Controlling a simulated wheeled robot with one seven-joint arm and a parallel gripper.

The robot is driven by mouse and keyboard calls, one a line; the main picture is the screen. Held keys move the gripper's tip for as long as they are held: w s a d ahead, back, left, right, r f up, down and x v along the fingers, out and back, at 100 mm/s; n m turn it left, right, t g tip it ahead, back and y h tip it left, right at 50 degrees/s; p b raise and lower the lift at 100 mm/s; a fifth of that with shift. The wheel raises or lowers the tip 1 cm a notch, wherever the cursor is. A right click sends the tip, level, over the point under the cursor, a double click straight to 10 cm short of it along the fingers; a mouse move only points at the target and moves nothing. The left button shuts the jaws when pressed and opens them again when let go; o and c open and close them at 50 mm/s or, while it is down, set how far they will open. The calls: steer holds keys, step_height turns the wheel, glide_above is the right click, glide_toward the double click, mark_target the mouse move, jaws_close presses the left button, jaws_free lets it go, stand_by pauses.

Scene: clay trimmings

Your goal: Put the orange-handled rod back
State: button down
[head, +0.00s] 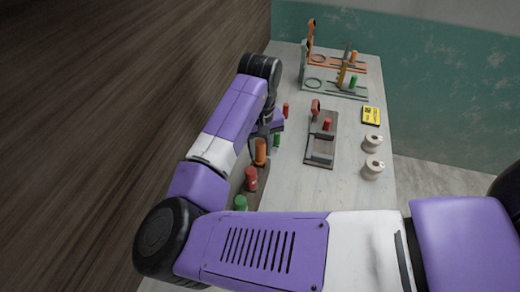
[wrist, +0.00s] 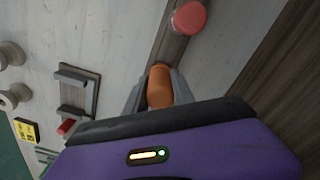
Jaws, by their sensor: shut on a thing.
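The orange-handled rod (head: 260,152) shows as an orange handle at the far end of a row along the table's left side. In the wrist view the orange handle (wrist: 159,88) stands between the two grey fingers of my gripper (wrist: 157,92), which is shut on it. The rod's lower part is hidden, so I cannot tell whether it is seated or lifted. A dark wooden rack (wrist: 169,46) runs beside it, with a red handle (wrist: 189,17) standing in it. In the head view the row continues with the red handle (head: 251,178) and a green handle (head: 240,202).
A brown board (head: 320,141) with dark brackets and a red handle (head: 327,125) lies mid-table. Teal (head: 305,72) and orange (head: 311,35) stands are at the back. A yellow card (head: 371,115) and two white spools (head: 373,167) are at right. A green handle (head: 277,140) is near my gripper.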

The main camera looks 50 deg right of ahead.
steer(key=shift+f, duration=0.25)
steer(key=shift+f, duration=0.4)
steer(key=c, duration=1.1)
jaws_free()
steer(key=shift+o, duration=0.2)
step_height(320, 180, up, 13)
steer(key=shift+f+b, duration=0.1)
steer(key=shift+b, duration=0.35)
